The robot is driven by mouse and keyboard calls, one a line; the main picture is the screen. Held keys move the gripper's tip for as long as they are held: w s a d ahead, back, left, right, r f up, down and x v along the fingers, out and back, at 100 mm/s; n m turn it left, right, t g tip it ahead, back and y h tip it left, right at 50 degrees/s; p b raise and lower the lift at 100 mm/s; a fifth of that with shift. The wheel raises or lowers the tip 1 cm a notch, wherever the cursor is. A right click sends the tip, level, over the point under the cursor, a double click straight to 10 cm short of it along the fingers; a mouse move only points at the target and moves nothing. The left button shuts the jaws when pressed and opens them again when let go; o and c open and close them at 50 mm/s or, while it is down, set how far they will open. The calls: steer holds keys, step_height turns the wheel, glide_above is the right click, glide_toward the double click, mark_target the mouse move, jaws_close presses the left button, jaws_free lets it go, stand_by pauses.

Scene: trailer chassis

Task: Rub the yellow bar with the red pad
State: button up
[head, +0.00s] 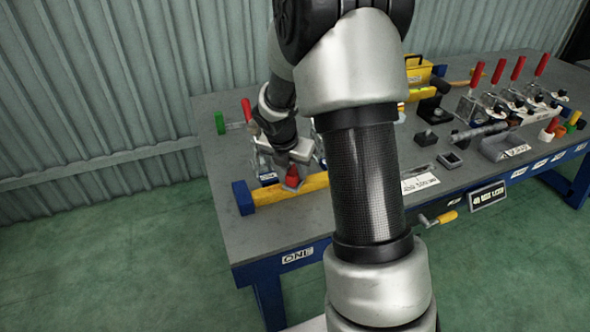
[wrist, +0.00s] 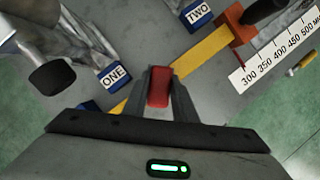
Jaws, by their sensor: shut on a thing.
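The yellow bar (head: 315,183) lies along the front left part of the workbench in the head view. In the wrist view the yellow bar (wrist: 203,56) runs diagonally from lower left to upper right, partly hidden behind my gripper. My gripper (head: 291,182) is at the bar and shut on the red pad (head: 292,174). In the wrist view the red pad (wrist: 158,88) sits between the two fingers of my gripper (wrist: 159,86), over the bar's line. I cannot tell whether the pad touches the bar. My arm hides the bar's right end in the head view.
A blue block (head: 242,197) stands at the bar's left end, and an orange block (wrist: 235,24) at its other end. A white ruler plate (head: 420,183) lies to the right. Red-handled clamps (head: 497,71) and a yellow toolbox (head: 420,72) stand farther back.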

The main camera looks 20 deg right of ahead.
steer(key=shift+a+r, duration=0.1)
steer(key=shift+a, duration=1.55)
steer(key=shift+a+f, duration=0.2)
steer(key=shift+a, duration=3.45)
jaws_close()
steer(key=shift+a+r+p, duration=0.15)
steer(key=shift+r+p, duration=0.05)
steer(key=shift+p, duration=0.2)
steer(key=shift+w+d+r+p, duration=0.15)
steer(key=shift+d+p, duration=0.65)
steer(key=shift+d, duration=0.55)
steer(key=shift+s+d+f+p, duration=0.15)
steer(key=shift+d+p, duration=0.5)
steer(key=shift+d, duration=1.2)
steer(key=shift+s+d+f+p, duration=0.1)
steer(key=shift+d+p, duration=0.55)
steer(key=shift+d, duration=1.15)
steer(key=shift+d+f, duration=0.2)
steer(key=shift+d, duration=0.35)
